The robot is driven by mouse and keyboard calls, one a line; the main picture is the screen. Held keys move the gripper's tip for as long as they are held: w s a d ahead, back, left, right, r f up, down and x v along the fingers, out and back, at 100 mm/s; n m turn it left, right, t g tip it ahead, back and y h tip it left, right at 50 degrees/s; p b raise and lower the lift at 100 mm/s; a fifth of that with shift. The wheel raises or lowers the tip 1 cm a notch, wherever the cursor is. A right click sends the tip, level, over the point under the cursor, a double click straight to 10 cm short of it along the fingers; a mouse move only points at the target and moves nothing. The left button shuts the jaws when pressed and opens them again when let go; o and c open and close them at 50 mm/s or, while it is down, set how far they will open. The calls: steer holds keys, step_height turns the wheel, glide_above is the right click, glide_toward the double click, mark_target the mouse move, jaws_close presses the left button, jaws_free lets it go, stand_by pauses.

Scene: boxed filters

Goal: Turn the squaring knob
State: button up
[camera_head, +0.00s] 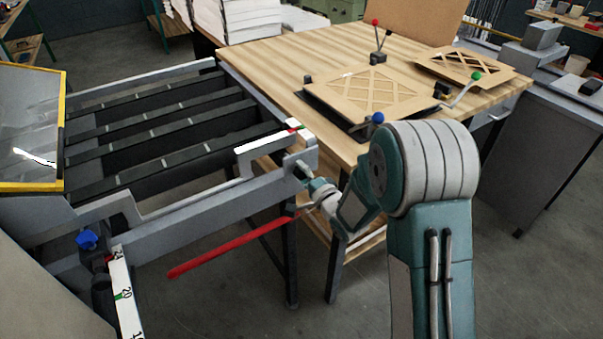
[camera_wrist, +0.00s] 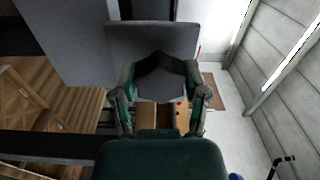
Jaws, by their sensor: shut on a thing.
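My gripper (camera_head: 320,190) is at the right end of the machine's grey front rail, by a short shaft with a dark collar (camera_head: 301,172). In the wrist view my gripper (camera_wrist: 161,88) has its two green fingers on either side of a dark, many-sided knob (camera_wrist: 160,78), and it is shut on it. I take this to be the squaring knob; no label shows. A grey plate (camera_wrist: 150,40) stands right behind it. In the head view the gripper and arm hide most of the knob, and its turn angle cannot be told.
A red lever (camera_head: 230,246) slants below the rail. A blue knob (camera_head: 87,240) and a number scale (camera_head: 123,295) are at lower left. The wooden table (camera_head: 270,62) holds lattice panels (camera_head: 375,95) and a crank with a green ball (camera_head: 476,76) beyond my arm.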

steer(key=shift+d+f+m, duration=0.15)
steer(key=shift+m, duration=0.45)
steer(key=o, duration=1.2)
steer(key=shift+w, duration=0.1)
steer(key=shift+c, duration=0.2)
steer(key=v, duration=1.2)
